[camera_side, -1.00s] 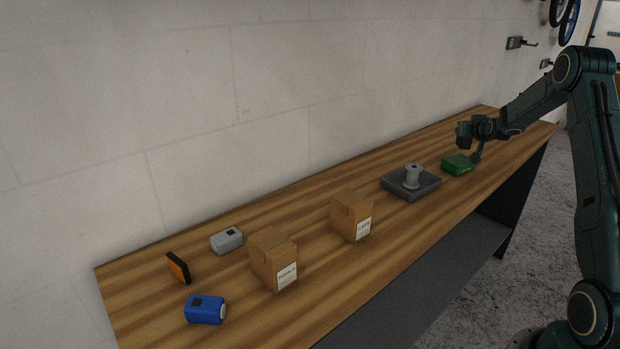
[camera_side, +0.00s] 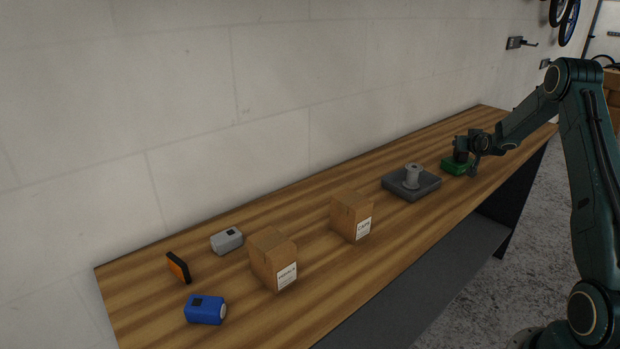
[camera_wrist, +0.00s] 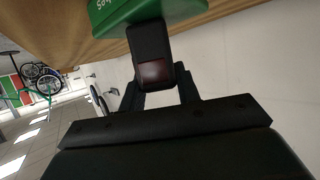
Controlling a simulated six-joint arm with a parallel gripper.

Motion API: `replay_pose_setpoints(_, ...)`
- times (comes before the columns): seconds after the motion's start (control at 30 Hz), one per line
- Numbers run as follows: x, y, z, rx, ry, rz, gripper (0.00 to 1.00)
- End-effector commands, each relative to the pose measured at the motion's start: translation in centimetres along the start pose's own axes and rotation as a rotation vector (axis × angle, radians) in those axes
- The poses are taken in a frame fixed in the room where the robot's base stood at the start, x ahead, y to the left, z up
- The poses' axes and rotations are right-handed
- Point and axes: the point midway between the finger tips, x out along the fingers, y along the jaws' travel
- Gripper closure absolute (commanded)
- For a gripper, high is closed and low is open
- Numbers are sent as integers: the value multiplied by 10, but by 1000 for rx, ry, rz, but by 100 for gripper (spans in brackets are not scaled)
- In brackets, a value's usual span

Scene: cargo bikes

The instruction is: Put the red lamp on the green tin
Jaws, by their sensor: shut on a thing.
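The red lamp (camera_wrist: 152,68), a small black block with a dark red lens, is held between the fingers of my gripper (camera_wrist: 158,92) in the wrist view. The green tin (camera_side: 454,167) lies on the bench near its far right end. In the side view my gripper (camera_side: 466,152) is low over the tin, and the dark lamp is hard to tell from the fingers. The tin also shows at the top of the wrist view (camera_wrist: 120,14), at the lamp's far end. I cannot tell whether lamp and tin touch.
A grey tray (camera_side: 398,190) with a grey spool (camera_side: 412,176) stands left of the tin. Two cardboard boxes (camera_side: 351,215) (camera_side: 273,259), a grey block (camera_side: 227,241), an orange lamp (camera_side: 178,267) and a blue block (camera_side: 206,310) stand further left. A wall runs behind the wooden bench.

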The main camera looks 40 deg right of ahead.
Motion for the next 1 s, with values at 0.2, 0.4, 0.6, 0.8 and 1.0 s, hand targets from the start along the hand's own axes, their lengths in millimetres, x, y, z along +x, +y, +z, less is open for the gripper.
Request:
replay_pose_setpoints(0.2, 1, 0, 2, 0, 0, 0, 48)
replay_pose_setpoints(0.4, 1, 0, 2, 0, 0, 0, 46)
replay_pose_setpoints(0.6, 0, 0, 0, 0, 0, 0, 46)
replay_pose_setpoints(0.8, -8, 0, -2, 0, 1, 0, 46)
replay_pose_setpoints(1.0, -25, 0, -1, 0, -1, 0, 46)
